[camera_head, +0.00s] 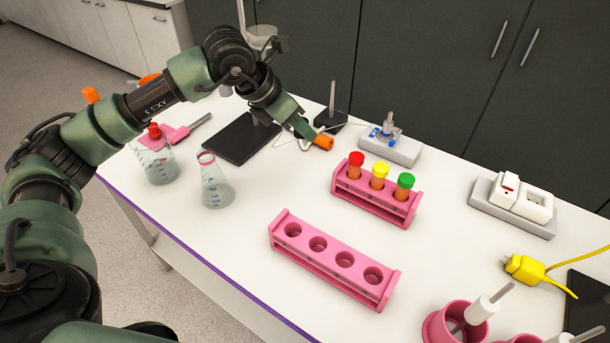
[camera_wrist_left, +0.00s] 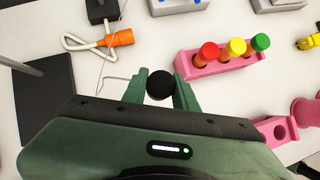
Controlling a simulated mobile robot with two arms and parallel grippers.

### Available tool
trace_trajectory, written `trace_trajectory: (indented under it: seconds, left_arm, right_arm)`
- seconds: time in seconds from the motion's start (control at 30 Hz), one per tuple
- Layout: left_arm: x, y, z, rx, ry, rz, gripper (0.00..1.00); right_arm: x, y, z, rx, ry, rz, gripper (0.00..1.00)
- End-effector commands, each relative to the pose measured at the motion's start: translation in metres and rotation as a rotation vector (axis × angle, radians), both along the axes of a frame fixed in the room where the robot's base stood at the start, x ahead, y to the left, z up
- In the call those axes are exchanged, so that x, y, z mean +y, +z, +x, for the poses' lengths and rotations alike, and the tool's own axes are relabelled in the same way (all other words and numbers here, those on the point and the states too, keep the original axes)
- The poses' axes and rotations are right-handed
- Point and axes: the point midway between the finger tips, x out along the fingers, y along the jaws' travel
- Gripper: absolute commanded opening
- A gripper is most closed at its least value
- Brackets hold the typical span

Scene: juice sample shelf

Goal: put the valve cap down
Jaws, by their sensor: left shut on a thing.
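My left gripper (camera_head: 303,128) reaches over the back of the white table, pointing down. In the left wrist view the left gripper (camera_wrist_left: 160,83) is shut on a round black piece, which I take to be the valve cap (camera_wrist_left: 160,86). The cap sits between the two green fingertips. In the head view the cap is hidden behind the fingers. Its height above the table is hard to tell. My right gripper is in neither view.
An orange connector (camera_head: 323,142) on a white cable lies close to the left gripper. A pink rack (camera_head: 345,186) with red-, yellow- and green-capped tubes stands to the right. An empty pink rack (camera_head: 330,267), a glass flask (camera_head: 215,187) and a black stand base (camera_head: 240,142) are nearby.

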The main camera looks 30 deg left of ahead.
Motion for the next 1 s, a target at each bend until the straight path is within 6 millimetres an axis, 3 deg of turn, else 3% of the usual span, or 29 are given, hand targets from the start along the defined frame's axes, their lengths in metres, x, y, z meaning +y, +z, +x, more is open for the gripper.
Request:
trace_trajectory:
  seconds: [0.2,0.4,0.57,0.8,1.0]
  left_arm:
    - [0.000,-0.059,-0.002,0.007,-0.002,0.000,0.00]
    - [0.000,-0.098,-0.001,0.002,-0.003,0.000,0.00]
    - [0.000,-0.111,0.000,0.001,-0.002,0.000,0.00]
    - [0.000,-0.144,-0.001,0.002,-0.002,0.000,0.00]
    - [0.000,-0.151,0.000,-0.001,-0.003,-0.001,0.00]
  right_arm:
    - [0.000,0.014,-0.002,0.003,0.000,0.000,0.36]
    - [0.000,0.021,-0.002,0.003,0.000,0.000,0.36]
    - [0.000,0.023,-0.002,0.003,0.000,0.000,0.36]
    - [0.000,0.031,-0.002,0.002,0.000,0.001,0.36]
    - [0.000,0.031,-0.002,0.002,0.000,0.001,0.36]
